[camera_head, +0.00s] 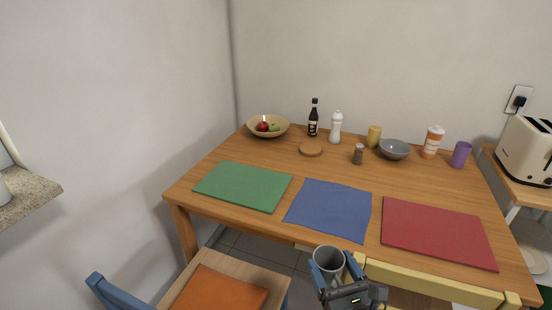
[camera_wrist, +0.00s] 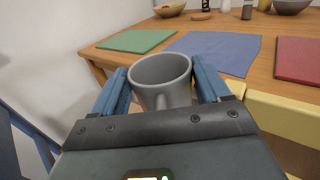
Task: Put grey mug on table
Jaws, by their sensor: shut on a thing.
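My gripper (camera_head: 341,275) is shut on the grey mug (camera_head: 328,260), which is upright between the blue fingers. In the wrist view the gripper (camera_wrist: 160,85) has a finger on each side of the grey mug (camera_wrist: 160,72), and the mug's open rim faces up. The mug is held in front of the wooden table's (camera_head: 400,188) near edge, close to the yellow chair back. The tabletop also shows in the wrist view (camera_wrist: 118,62). Part of the mug's lower body is hidden by my gripper.
Green (camera_head: 243,186), blue (camera_head: 330,209) and red (camera_head: 438,233) mats lie along the table's near side. A fruit bowl (camera_head: 281,130), bottles, grey bowl (camera_head: 394,150) and cups stand behind. A yellow chair (camera_head: 430,285) and an orange-seated chair (camera_head: 215,290) stand in front. Bare wood shows between mats and back objects.

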